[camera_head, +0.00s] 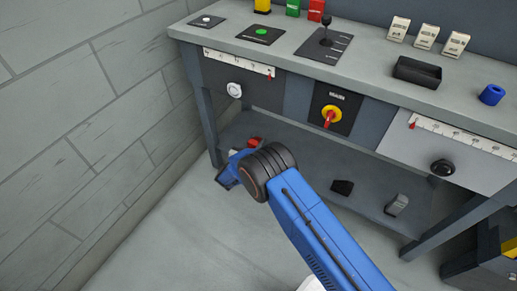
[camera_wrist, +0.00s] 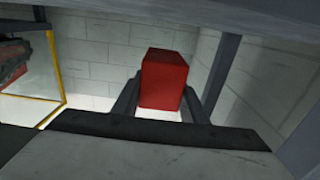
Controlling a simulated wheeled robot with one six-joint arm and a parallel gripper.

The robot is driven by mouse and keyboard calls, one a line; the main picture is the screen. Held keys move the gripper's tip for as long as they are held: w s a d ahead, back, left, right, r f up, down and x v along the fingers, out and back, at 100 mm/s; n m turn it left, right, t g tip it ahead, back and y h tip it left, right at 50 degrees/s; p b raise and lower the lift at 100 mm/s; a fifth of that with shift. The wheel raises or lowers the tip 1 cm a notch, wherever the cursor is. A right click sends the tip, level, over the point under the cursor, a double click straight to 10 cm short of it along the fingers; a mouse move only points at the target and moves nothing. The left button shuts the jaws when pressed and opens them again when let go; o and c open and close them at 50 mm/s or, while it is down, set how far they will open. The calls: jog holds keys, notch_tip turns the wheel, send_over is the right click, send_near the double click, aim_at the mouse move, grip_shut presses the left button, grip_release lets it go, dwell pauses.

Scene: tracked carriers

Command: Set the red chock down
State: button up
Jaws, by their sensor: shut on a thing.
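The red chock (camera_wrist: 163,82) is a red block between the two dark fingers of my gripper (camera_wrist: 160,98) in the wrist view. The gripper is shut on it. In the head view, a small part of the red chock (camera_head: 254,141) shows past my dark wrist joint, by the left end of the bench's lower shelf (camera_head: 300,150). My arm hides most of the gripper there. I cannot tell whether the chock touches the shelf.
A black block (camera_head: 342,187) and a grey block (camera_head: 397,205) lie on the lower shelf to the right. A bench leg (camera_head: 207,125) stands close on the left. The bench top (camera_head: 370,55) overhangs the shelf. A mirror-like yellow-edged panel (camera_wrist: 35,75) shows in the wrist view.

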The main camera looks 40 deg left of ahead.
jog(key=shift+f, duration=2.5)
jog(key=shift+f, duration=0.15)
jog(key=o, duration=1.4)
jog(key=shift+s, duration=0.2)
jog(key=v, duration=1.1)
jog(key=shift+s, duration=0.3)
